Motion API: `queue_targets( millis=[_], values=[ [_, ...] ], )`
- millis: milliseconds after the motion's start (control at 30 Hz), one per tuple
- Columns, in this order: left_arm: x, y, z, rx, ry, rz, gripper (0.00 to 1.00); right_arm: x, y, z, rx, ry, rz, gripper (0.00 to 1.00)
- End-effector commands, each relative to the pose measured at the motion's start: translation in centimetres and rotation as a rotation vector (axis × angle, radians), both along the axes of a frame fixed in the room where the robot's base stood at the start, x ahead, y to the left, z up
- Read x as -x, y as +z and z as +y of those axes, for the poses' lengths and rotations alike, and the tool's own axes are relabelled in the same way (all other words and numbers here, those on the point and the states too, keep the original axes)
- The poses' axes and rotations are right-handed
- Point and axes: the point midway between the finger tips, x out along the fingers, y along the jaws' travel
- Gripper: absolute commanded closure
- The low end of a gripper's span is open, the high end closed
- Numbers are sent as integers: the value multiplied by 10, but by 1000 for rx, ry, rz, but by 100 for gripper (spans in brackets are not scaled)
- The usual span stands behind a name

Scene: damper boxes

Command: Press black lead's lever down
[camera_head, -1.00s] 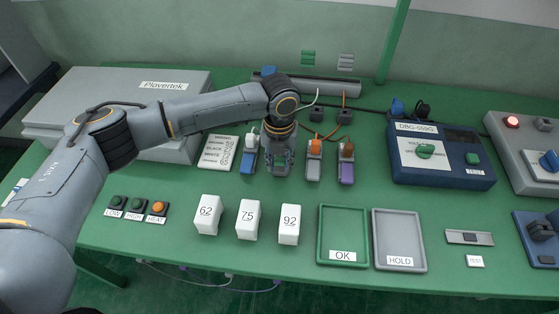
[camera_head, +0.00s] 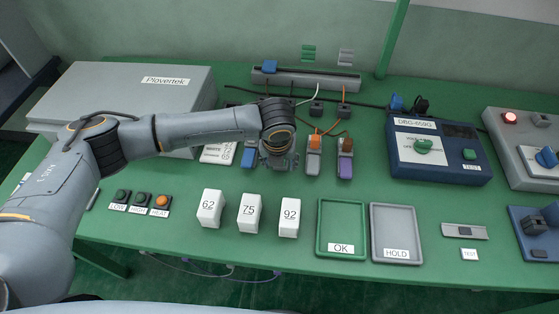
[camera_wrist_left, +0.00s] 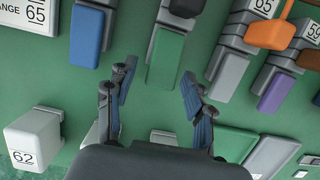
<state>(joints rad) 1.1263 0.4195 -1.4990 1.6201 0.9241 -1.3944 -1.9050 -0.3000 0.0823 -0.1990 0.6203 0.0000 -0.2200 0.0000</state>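My left gripper (camera_head: 279,162) hangs over the row of lever connectors, its tips hard to make out from the head. In the left wrist view my left gripper (camera_wrist_left: 157,92) is open, with nothing between its fingers. A green-fronted connector (camera_wrist_left: 166,58) lies just ahead of the gap between them, with a dark lever (camera_wrist_left: 186,8) at its top edge, partly cut off. A blue-fronted connector (camera_wrist_left: 87,35) is to its left. A grey-fronted connector with an orange lever (camera_head: 314,142) and a purple-fronted one (camera_head: 345,165) are to its right. My right gripper is not in view.
White blocks 62 (camera_head: 210,210), 75 (camera_head: 249,213) and 92 (camera_head: 289,218) stand in front. Green OK tray (camera_head: 341,204) and grey HOLD tray (camera_head: 397,208) lie to the right. A blue tester (camera_head: 440,176) stands behind them. A grey Plovertek case (camera_head: 110,85) is at left.

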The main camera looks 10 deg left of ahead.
Motion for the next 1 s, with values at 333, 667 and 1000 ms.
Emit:
queue_targets(
  millis=[333, 667, 1000],
  values=[
    [4, 20, -1, 2, -3, -3, 47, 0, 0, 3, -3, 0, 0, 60],
    [21, 86, 0, 1, -1, -2, 47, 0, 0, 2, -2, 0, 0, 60],
    [29, 116, 0, -1, 0, 0, 47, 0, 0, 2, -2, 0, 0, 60]
  ],
)
